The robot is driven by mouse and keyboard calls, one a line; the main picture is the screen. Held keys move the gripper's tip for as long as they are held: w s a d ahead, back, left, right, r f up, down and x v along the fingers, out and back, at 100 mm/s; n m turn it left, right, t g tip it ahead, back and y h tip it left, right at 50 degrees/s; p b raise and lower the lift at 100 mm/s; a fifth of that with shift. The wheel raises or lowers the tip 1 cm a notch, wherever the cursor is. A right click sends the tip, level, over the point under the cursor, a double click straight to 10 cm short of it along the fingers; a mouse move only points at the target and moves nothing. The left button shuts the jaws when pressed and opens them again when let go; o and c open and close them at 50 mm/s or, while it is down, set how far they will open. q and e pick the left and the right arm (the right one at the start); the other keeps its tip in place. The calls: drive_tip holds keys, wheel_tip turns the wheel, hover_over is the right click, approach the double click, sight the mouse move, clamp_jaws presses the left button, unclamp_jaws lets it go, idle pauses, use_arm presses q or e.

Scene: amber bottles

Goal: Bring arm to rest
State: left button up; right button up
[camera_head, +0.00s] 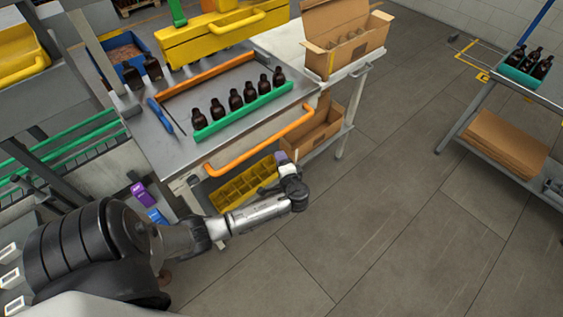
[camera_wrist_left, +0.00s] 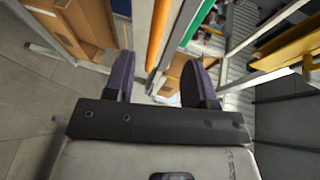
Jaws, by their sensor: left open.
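My left arm (camera_head: 250,217) reaches in from the lower left in the head view. Its gripper (camera_head: 282,157) is beside the front edge of the metal workbench, below the orange rail. In the left wrist view the two purple fingers of the left gripper (camera_wrist_left: 158,80) stand apart with nothing between them. The orange rail shows beyond them. My right gripper is in neither view.
A row of amber bottles (camera_head: 235,99) stands on the workbench (camera_head: 175,150) between an orange and a green rail (camera_head: 242,112). An open cardboard box (camera_head: 318,62) stands behind right. A yellow divided bin (camera_head: 232,193) sits below.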

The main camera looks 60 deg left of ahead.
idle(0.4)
use_arm(q)
drive_tip(key=s+d+r+t+h, duration=0.25)
drive_tip(key=d+h, duration=0.35)
drive_tip(key=d, duration=0.4)
drive_tip(key=s+d+r+t+h, duration=0.1)
drive_tip(key=d+r+h, duration=0.4)
drive_tip(key=d, duration=0.6)
drive_tip(key=s+d+f+g+h, duration=0.2)
drive_tip(key=s+d+f, duration=0.15)
drive_tip(key=s, duration=0.55)
drive_tip(key=s+d+f+g+h, duration=0.1)
drive_tip(key=s+d+f+h, duration=0.2)
drive_tip(key=s, duration=0.6)
wheel_tip(320, 180, up, 22)
drive_tip(key=d+p, duration=0.1)
drive_tip(key=p, duration=2)
drive_tip(key=shift+f+m, duration=0.2)
drive_tip(key=shift+m, duration=0.1)
